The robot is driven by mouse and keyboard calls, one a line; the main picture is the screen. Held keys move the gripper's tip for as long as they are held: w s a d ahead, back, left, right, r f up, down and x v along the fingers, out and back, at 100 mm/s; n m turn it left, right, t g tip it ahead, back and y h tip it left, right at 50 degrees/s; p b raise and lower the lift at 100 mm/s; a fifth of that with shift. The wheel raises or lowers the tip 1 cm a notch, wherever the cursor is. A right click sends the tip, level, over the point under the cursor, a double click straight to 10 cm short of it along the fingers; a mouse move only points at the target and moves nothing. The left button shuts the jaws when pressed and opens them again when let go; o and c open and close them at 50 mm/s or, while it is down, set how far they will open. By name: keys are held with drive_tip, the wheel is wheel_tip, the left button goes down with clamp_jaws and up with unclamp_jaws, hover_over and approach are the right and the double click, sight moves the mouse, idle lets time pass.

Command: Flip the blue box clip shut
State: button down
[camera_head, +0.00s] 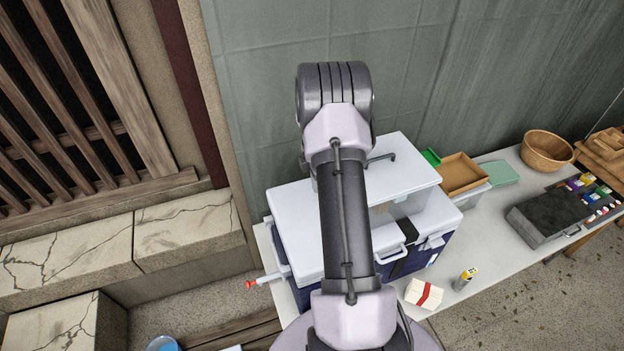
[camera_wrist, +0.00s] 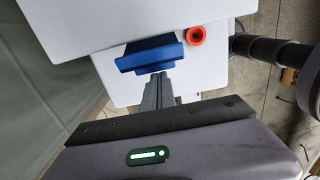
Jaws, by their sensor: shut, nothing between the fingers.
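The box with a white lid (camera_head: 295,220) and dark blue lower sides (camera_head: 425,258) stands at the left end of the table. In the wrist view, a blue clip (camera_wrist: 150,56) sits at the edge between the white lid (camera_wrist: 130,22) and the white panel below it. I cannot tell whether the clip is fastened. My gripper (camera_wrist: 160,78) is shut and empty, its fingertips just below the clip's lower edge. I cannot tell whether they touch it. In the head view my arm hides part of the box, and the gripper is not visible.
A red ring-shaped part (camera_wrist: 196,36) sits close right of the clip. A clear bin (camera_head: 400,170) with a white lid stands on or behind the box. A red-banded carton (camera_head: 423,294) and a small yellow container (camera_head: 465,278) stand at the table's front edge. A curtain hangs behind.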

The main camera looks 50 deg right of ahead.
drive_tip(key=shift+d+r+p, duration=0.1)
drive_tip(key=shift+r+p, duration=0.4)
drive_tip(key=shift+r, duration=0.4)
drive_tip(key=w+a+b, duration=0.1)
drive_tip(key=w+a, duration=0.1)
drive_tip(key=a, duration=0.2)
drive_tip(key=s+d+r+b, duration=0.1)
drive_tip(key=d+r, duration=0.2)
drive_tip(key=r, duration=0.6)
drive_tip(key=shift+s+d+r, duration=0.15)
drive_tip(key=shift+s+r, duration=0.1)
drive_tip(key=shift+s, duration=0.1)
